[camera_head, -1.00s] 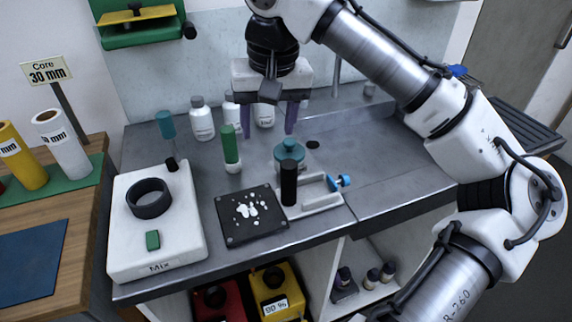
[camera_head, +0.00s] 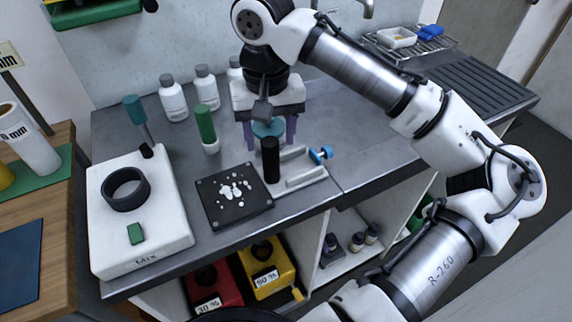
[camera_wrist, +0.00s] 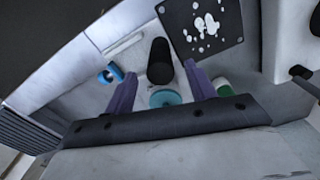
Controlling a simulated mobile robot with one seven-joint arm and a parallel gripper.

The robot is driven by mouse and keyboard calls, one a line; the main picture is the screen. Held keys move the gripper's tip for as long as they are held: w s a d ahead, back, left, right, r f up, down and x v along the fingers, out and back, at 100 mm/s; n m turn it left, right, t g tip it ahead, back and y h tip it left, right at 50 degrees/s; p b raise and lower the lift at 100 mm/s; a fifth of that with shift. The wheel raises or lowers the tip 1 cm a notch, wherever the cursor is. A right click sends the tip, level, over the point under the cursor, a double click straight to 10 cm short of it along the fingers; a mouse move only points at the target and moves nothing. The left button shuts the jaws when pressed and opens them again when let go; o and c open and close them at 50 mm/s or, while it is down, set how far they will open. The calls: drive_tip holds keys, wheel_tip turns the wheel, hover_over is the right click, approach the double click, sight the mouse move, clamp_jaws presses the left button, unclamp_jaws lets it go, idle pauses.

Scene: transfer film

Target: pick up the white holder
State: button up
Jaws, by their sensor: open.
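A pale, fork-shaped holder (camera_head: 306,176) with a blue knob (camera_head: 320,154) lies on the grey bench, right of a black upright cylinder (camera_head: 270,160). It seems to be the white holder. Its pale bar (camera_wrist: 124,45) and blue knob (camera_wrist: 110,74) also show in the wrist view. My gripper (camera_head: 269,140) is open and points down, its purple fingers either side of a teal-topped object (camera_head: 268,127), just behind the cylinder and holder. In the wrist view, the teal top (camera_wrist: 165,97) lies between the fingers (camera_wrist: 160,72). I cannot tell whether they touch anything.
A black spotted plate (camera_head: 234,197) and a white box with a black ring (camera_head: 125,190) stand to the left. A green cylinder (camera_head: 205,123) and white bottles (camera_head: 173,101) stand behind. The bench (camera_head: 370,145) is clear on the right.

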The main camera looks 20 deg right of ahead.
wheel_tip(320, 180, down, 4)
drive_tip(key=shift+f+p, duration=0.1)
drive_tip(key=shift+p, duration=0.2)
clamp_jaws()
